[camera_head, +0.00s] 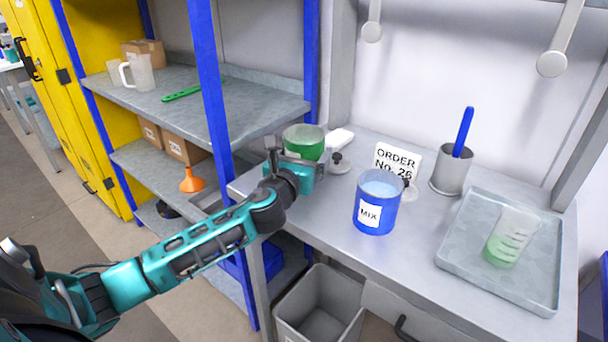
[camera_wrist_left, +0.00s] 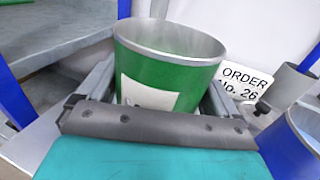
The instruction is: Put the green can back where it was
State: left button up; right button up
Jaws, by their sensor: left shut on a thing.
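The green can (camera_head: 304,142) is at the back left of the steel bench, beside the blue shelf post. My left gripper (camera_head: 292,163) is shut on it. In the left wrist view the green can (camera_wrist_left: 168,72) stands upright between the two fingers, open at the top, with a white label facing the wrist. Whether its base touches the bench is hidden by my gripper. My right gripper is in neither view.
A blue MIX can (camera_head: 377,203) stands mid-bench before an order sign (camera_head: 397,160). A grey tray (camera_head: 456,262) holds a beaker with green liquid (camera_head: 511,236). A steel holder (camera_head: 451,172) has a blue-handled tool. Shelves stand left; a grey bin (camera_head: 335,328) is below.

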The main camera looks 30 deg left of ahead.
pick_arm(q)
jog(key=shift+f+b, duration=0.75)
jog(key=shift+f, duration=1.3)
jog(key=shift+f, duration=0.2)
jog(key=o, duration=1.1)
jog(key=shift+c, duration=0.2)
jog(key=shift+r, duration=0.1)
jog(key=shift+s, duration=0.15)
jog(key=v, duration=1.1)
jog(key=shift+s, duration=0.35)
